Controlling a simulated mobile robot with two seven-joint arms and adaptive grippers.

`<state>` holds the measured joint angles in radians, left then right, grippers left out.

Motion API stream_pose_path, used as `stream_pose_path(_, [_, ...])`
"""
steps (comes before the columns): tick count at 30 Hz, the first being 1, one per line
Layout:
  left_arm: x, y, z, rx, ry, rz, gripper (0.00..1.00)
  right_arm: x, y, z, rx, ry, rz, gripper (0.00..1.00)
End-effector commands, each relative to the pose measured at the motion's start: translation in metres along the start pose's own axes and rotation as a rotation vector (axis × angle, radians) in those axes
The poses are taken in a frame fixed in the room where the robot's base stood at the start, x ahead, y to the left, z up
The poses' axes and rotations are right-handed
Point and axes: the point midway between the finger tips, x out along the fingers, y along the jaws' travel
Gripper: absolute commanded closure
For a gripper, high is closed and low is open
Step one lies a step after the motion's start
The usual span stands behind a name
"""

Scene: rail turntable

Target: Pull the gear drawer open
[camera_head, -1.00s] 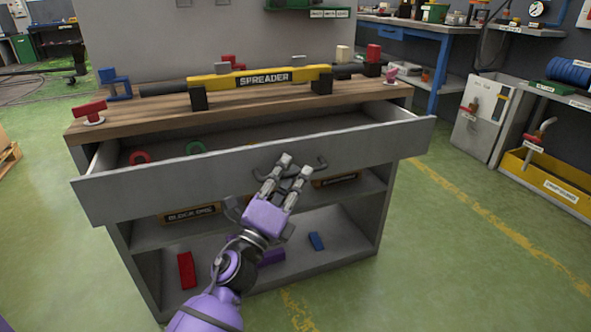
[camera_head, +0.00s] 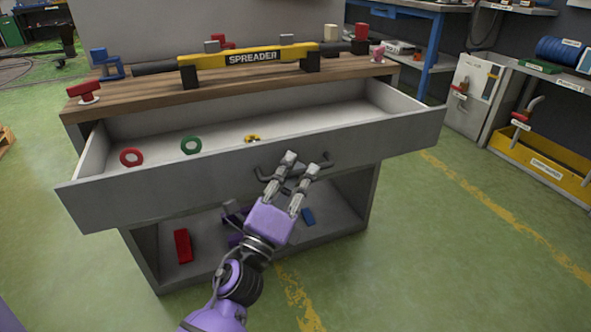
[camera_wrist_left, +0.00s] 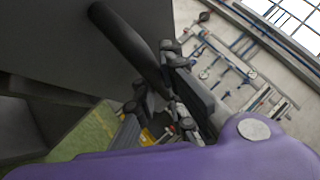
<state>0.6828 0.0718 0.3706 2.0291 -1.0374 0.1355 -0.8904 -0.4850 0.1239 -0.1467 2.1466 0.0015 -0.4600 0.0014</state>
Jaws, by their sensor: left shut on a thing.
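The gear drawer (camera_head: 110,199) is a wide grey drawer pulled well out of the wooden-topped bench. A red ring (camera_head: 131,157), a green ring (camera_head: 191,145) and a small yellow piece (camera_head: 252,138) show inside it. My left gripper (camera_head: 306,162) is at the dark bar handle (camera_head: 264,174) on the drawer front, shut on it. In the left wrist view the handle bar (camera_wrist_left: 128,45) runs down to the fingers (camera_wrist_left: 168,85); the exact contact is partly hidden. My right gripper is not in view.
A yellow spreader bar (camera_head: 225,60) lies across the bench top, with red and blue pieces near it. An open shelf below holds a red block (camera_head: 183,246) and a blue block (camera_head: 308,216). Green floor (camera_head: 430,250) is clear at right. A yellow bin (camera_head: 540,160) stands far right.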

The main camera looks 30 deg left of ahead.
Motion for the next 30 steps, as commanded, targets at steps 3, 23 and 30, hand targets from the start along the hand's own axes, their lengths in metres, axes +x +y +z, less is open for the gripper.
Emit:
stream_pose_path(3, [0.000, 0.001, 0.001, 0.005, -0.001, 0.001, 1.00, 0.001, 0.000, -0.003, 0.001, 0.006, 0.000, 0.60])
stream_pose_path(23, [0.004, -0.008, 0.005, 0.005, 0.001, -0.002, 0.82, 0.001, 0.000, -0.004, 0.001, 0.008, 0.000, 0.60])
stream_pose_path(30, [0.017, -0.038, 0.018, 0.007, 0.002, -0.014, 0.82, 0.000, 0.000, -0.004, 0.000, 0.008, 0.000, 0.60])
